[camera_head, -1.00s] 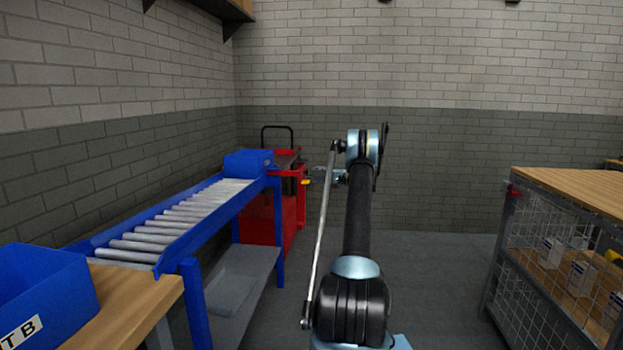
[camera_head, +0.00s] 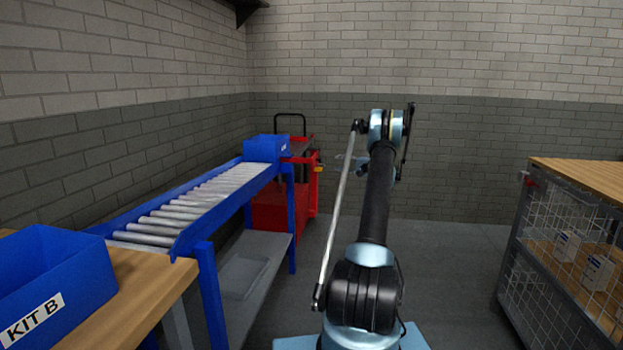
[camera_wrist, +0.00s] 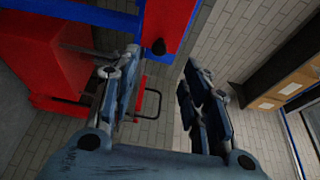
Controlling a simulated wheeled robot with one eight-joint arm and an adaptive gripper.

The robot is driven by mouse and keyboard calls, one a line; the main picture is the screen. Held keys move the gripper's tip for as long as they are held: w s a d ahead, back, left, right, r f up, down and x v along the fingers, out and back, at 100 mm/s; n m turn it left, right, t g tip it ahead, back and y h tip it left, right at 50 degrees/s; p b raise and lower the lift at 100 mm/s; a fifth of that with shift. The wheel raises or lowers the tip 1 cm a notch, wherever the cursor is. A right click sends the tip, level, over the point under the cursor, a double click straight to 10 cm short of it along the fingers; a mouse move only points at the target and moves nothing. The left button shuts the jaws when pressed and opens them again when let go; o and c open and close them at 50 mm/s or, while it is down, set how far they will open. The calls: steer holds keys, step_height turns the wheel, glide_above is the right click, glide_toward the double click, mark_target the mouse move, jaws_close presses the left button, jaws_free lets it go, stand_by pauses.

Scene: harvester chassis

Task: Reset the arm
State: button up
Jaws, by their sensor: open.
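My arm (camera_head: 377,205) stands folded upward in the head view, right of the middle. My gripper (camera_wrist: 150,75) shows in the wrist view with its two fingers spread apart and nothing between them. In the head view only a small part of the gripper shows beside the top of the arm, in front of the back wall. In the wrist view the red cart (camera_wrist: 50,50) lies beyond the left finger.
A blue-framed roller conveyor (camera_head: 200,205) runs along the left. A blue KIT B bin (camera_head: 60,280) sits on a wooden bench (camera_head: 150,285) at front left. The red cart (camera_head: 310,195) stands behind. A wire-sided wooden-topped shelf (camera_head: 590,178) is at right. Floor between is clear.

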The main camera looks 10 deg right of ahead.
steer(key=s+a+r+n+g+h, duration=0.25)
steer(key=s+a+r, duration=0.35)
steer(key=s+a, duration=0.4)
steer(key=s+a+r+n+g+h, duration=0.1)
steer(key=s+a+r+g, duration=0.2)
steer(key=s+a+r, duration=0.7)
steer(key=s+a+f+n+g+h, duration=0.1)
steer(key=s+f, duration=0.1)
steer(key=s, duration=0.7)
steer(key=s+a+f+h, duration=0.1)
steer(key=s+f+h, duration=0.1)
steer(key=s, duration=0.6)
steer(key=s+a+f+n+g+h, duration=0.1)
steer(key=s+a+f, duration=0.15)
steer(key=s, duration=0.65)
steer(key=s+d+f+n+h, duration=0.1)
steer(key=s+f, duration=0.4)
steer(key=s, duration=0.5)
steer(key=s+d+f+g+h, duration=0.1)
steer(key=s+d+f+h, duration=0.2)
steer(key=s+f, duration=0.3)
steer(key=s+d+f+n+h, duration=0.1)
steer(key=s+f, duration=0.4)
steer(key=s, duration=0.9)
steer(key=shift+d+f+n+g+h, duration=0.35)
steer(key=shift+d+h, duration=0.2)
steer(key=shift+d, duration=0.15)
steer(key=shift+w+f, duration=0.2)
steer(key=shift+w, duration=0.25)
